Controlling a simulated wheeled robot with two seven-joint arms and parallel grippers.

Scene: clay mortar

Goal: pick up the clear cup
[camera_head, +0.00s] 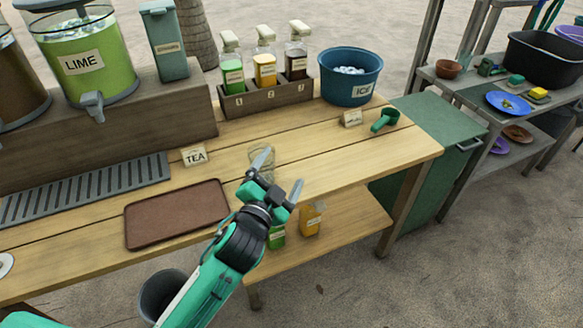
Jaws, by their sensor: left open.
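The clear cup (257,153) is a see-through glass standing on the wooden counter, right of the TEA card. It is partly hidden behind my left gripper. My left gripper (279,172) is open, its two fingers spread, in front of the cup as seen from my head. One finger overlaps the cup in the picture; I cannot tell whether it touches. My right gripper is not in view.
A brown tray (178,213) lies left of the gripper. A bottle rack (266,98), ICE bucket (350,77) and green scoop (386,120) are at the back right. A TEA card (195,155) stands near the cup.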

